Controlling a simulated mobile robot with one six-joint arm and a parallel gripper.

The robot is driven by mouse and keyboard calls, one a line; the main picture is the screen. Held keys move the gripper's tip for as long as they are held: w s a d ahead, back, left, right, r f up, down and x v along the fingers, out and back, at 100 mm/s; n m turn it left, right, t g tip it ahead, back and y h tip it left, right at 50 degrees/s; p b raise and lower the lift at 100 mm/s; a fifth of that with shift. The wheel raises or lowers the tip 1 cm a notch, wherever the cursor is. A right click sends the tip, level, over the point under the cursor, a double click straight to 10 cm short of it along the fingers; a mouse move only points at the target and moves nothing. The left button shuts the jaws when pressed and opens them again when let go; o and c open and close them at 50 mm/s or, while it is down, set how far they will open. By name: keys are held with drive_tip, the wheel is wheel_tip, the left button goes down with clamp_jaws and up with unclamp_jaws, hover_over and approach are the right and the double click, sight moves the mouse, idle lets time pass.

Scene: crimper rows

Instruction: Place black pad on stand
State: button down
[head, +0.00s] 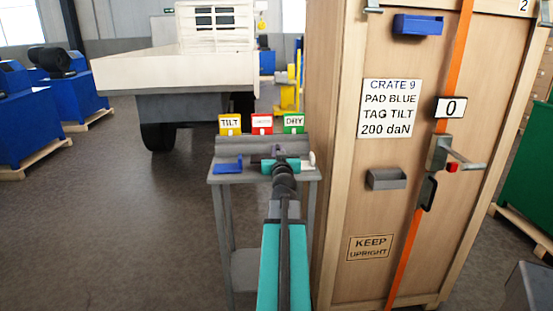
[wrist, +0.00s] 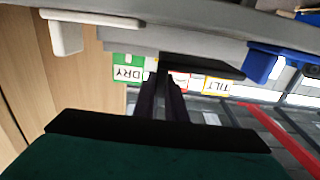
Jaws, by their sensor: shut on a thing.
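The black pad (wrist: 205,67) shows in the wrist view as a flat dark slab at the tips of my gripper's dark fingers (wrist: 165,90). My gripper (head: 279,153) is shut on it at the grey stand (head: 222,179), over the middle of its top. The stand's grey top (wrist: 200,15) fills the upper edge of the wrist view. I cannot tell if the pad touches it. A blue pad (head: 228,167) lies at the stand's left and a white pad (head: 308,160) at its right. In the head view my arm and gripper mostly hide the black pad.
Yellow TILT (head: 230,125), red (head: 262,124) and green DRY (head: 294,124) tags stand along the stand's back. A tall wooden crate (head: 345,220) with a label (head: 391,108) reading "PAD BLUE, TAG TILT" stands close at right. The floor (head: 130,230) at left is clear.

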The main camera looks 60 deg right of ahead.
drive_tip(key=shift+w+d, duration=0.4)
drive_tip(key=shift+w, duration=0.05)
drive_tip(key=shift+f+b, duration=0.65)
drive_tip(key=shift+f, duration=1.2)
drive_tip(key=shift+f, duration=0.1)
drive_tip(key=c, duration=1.8)
unclamp_jaws()
drive_tip(key=shift+b+v, duration=0.35)
drive_tip(key=shift+v, duration=2.15)
drive_tip(key=shift+a+b, duration=0.15)
drive_tip(key=shift+b, duration=0.3)
drive_tip(key=shift+a+b, duration=0.1)
drive_tip(key=shift+b, duration=0.5)
